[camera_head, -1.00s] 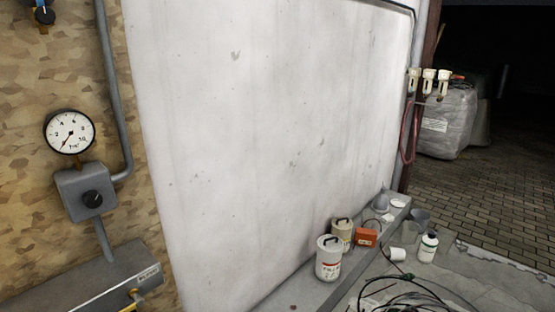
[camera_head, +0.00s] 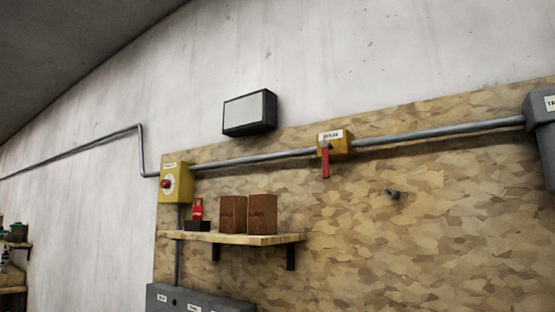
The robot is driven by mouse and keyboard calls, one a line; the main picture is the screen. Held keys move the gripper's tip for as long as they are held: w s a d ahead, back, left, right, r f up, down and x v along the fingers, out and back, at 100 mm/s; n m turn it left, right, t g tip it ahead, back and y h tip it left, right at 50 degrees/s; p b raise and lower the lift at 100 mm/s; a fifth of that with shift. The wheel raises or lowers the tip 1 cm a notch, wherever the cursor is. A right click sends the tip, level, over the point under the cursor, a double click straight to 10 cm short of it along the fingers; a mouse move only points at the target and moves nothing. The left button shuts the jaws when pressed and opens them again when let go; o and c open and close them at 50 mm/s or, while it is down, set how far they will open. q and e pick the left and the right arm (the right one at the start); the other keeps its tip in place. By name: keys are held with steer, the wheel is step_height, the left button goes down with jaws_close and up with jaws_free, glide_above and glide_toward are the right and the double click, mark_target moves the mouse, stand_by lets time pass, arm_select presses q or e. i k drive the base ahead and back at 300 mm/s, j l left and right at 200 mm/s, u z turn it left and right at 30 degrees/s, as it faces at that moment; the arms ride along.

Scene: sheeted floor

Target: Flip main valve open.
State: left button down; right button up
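A yellow valve body (camera_head: 343,145) with a small white label sits on the grey pipe (camera_head: 430,134) on the chipboard wall panel. Its red lever handle (camera_head: 325,162) hangs straight down, across the line of the pipe. The label is too small to read surely. Neither of my grippers shows in the head view.
A yellow box with a red button (camera_head: 174,183) is at the pipe's left end. Below is a wooden shelf (camera_head: 270,239) with two brown boxes (camera_head: 248,213) and a small red item (camera_head: 197,208). A grey box (camera_head: 540,112) is at the right edge, a grey panel (camera_head: 190,300) below the shelf.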

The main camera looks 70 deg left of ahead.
mark_target(325, 145)
steer(key=u, duration=1.75)
